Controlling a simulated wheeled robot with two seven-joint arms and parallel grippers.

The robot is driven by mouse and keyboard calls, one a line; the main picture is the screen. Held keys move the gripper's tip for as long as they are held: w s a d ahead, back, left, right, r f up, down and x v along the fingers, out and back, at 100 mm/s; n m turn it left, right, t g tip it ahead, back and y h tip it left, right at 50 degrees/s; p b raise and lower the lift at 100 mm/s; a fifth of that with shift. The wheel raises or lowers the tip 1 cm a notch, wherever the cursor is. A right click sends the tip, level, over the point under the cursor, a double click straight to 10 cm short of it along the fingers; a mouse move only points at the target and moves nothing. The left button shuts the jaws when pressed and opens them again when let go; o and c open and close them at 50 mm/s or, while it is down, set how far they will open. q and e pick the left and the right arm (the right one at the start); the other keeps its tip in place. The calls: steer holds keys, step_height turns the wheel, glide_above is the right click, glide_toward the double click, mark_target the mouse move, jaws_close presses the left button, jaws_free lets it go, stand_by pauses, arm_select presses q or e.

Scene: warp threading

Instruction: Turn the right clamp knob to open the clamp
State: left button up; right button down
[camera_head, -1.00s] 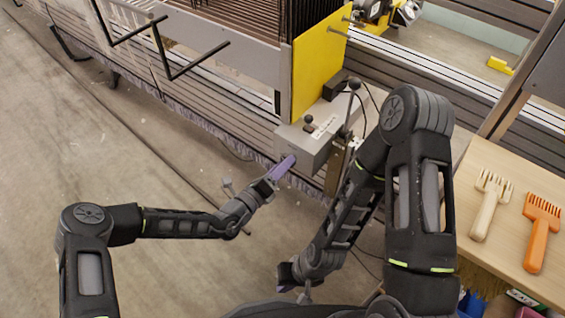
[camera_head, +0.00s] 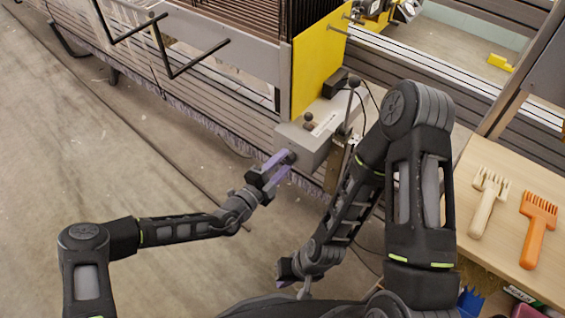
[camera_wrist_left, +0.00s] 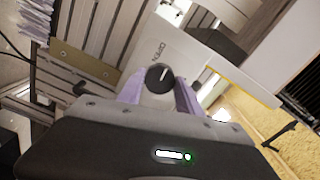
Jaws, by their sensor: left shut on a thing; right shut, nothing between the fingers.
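The grey clamp box (camera_head: 305,140) sits at the end of the loom beam. Its black round knob (camera_wrist_left: 159,78) shows a white mark in the left wrist view, tilted slightly from upright. The box face carries the word "OPEN" (camera_wrist_left: 157,52). My left gripper (camera_head: 284,164) has its two purple fingers on either side of the knob, shut on it; the fingers also show in the left wrist view (camera_wrist_left: 158,92). In the head view the fingers largely hide the knob. My right gripper (camera_head: 284,273) is low in the head view, away from the box, shut and empty.
A yellow panel (camera_head: 318,62) stands behind the box, with a lever with a black ball (camera_head: 354,84) beside it. A wooden table (camera_head: 500,245) at right holds a pale comb (camera_head: 489,203) and an orange comb (camera_head: 538,228). The floor at left is clear.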

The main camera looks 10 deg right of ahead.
arm_select(q)
steer(key=shift+f+n, duration=0.1)
steer(key=shift+n, duration=0.5)
steer(key=o, duration=1.4)
steer(key=shift+c, duration=0.2)
steer(key=shift+a, duration=0.1)
steer(key=p+v, duration=0.1)
steer(key=v, duration=0.6)
steer(key=shift+s+a, duration=0.25)
